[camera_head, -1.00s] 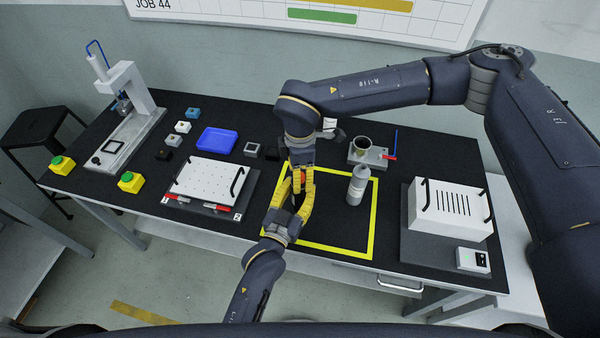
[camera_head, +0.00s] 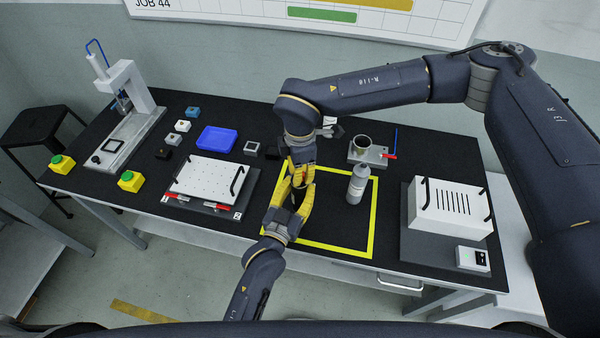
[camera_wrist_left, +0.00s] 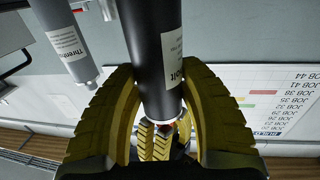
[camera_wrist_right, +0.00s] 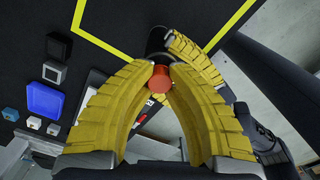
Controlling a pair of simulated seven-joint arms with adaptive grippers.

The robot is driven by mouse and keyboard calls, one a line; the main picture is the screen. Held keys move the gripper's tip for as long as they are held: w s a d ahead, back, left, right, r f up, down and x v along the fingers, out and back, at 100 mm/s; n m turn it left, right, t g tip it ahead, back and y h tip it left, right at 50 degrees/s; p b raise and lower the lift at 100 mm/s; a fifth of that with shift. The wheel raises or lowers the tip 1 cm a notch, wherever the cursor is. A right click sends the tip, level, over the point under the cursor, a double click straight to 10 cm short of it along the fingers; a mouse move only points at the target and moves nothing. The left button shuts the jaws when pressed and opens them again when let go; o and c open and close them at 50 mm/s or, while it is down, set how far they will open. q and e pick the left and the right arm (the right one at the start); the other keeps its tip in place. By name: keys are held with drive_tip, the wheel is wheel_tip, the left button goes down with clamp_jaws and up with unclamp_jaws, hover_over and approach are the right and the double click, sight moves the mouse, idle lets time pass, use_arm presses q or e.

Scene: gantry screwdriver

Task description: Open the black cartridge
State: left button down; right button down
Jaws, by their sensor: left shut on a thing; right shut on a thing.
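The black cartridge (camera_wrist_left: 155,45), a dark cylinder with a pale label, stands between the yellow fingers of my left gripper (camera_head: 297,190), which is shut on it. My right gripper (camera_head: 303,176) meets it from above, at the cartridge's end. In the right wrist view, a red-orange cap (camera_wrist_right: 160,79) sits at the end of the cartridge, between the right fingertips, which are shut on it. The cap also shows small in the left wrist view (camera_wrist_left: 184,121). In the head view the fingers hide most of the cartridge.
A grey labelled bottle (camera_head: 357,184) stands close to the right, inside the yellow outline (camera_head: 374,225) on the black table. A white vented case (camera_head: 450,208) is farther right. A white plate (camera_head: 208,181) and a blue tray (camera_head: 217,138) lie to the left.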

drive_tip(key=n, duration=1.4)
drive_tip(key=shift+a+r+n, duration=0.1)
drive_tip(key=shift+n, duration=0.2)
drive_tip(key=n, duration=0.7)
drive_tip(key=shift+n, duration=0.4)
drive_tip(key=n, duration=0.6)
drive_tip(key=shift+n, duration=0.3)
drive_tip(key=n, duration=1.2)
drive_tip(key=shift+n, duration=0.4)
drive_tip(key=n, duration=0.6)
drive_tip(key=shift+r, duration=0.1)
drive_tip(key=n, duration=0.5)
drive_tip(key=shift+r, duration=0.35)
